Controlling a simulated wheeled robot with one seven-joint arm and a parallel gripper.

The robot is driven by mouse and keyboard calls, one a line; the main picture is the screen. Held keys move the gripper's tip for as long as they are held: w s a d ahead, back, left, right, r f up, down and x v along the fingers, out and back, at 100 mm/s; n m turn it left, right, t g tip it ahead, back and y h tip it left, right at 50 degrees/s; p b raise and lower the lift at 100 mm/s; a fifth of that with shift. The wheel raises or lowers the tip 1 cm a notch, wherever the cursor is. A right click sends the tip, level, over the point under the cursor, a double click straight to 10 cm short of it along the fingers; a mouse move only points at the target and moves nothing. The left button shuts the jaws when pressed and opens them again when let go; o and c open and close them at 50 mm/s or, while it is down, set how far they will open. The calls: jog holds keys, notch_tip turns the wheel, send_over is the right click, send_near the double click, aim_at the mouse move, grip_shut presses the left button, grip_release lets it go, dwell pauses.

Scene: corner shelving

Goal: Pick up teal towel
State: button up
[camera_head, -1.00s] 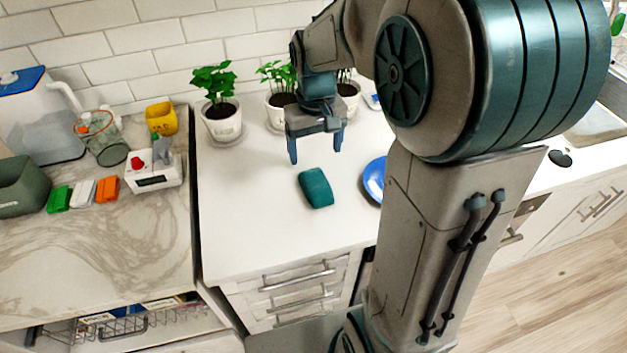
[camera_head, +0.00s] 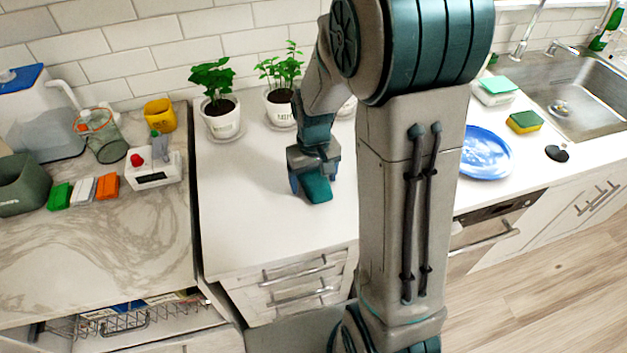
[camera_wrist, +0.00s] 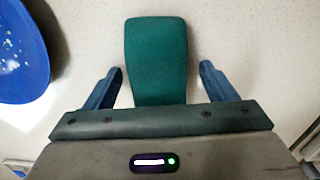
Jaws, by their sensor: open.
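The teal towel (camera_head: 317,189) is a small folded block on the white counter, partly covered by my gripper in the head view. In the wrist view the towel (camera_wrist: 156,58) lies between and beyond my fingers, its near end hidden by the gripper body. My gripper (camera_wrist: 160,80) is open, with one blue finger on each side of the towel and a gap on both sides. In the head view my gripper (camera_head: 312,185) is low over the counter at the towel.
A blue plate (camera_head: 487,153) lies on the counter to the right; a blue dish edge (camera_wrist: 22,50) shows left in the wrist view. Potted plants (camera_head: 222,118) stand at the back wall. A sponge (camera_head: 525,122) sits by the sink (camera_head: 575,95). The counter left of the towel is clear.

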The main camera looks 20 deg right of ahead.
aim_at(317, 174)
jog(key=c, duration=1)
jog(key=shift+c, duration=0.3)
jog(key=shift+r, duration=0.1)
jog(key=shift+r, duration=0.45)
jog(key=r, duration=0.1)
jog(key=d+r, duration=0.1)
jog(key=r, duration=0.1)
jog(key=shift+r+b, duration=0.3)
jog(key=shift+b, duration=0.1)
jog(key=s+d+r+b, duration=0.1)
jog(key=s+d+r, duration=0.1)
jog(key=d+r, duration=0.4)
jog(key=d, duration=0.4)
jog(key=shift+s+d+r, duration=0.15)
jog(key=shift+d+r, duration=0.05)
jog(key=shift+d, duration=0.05)
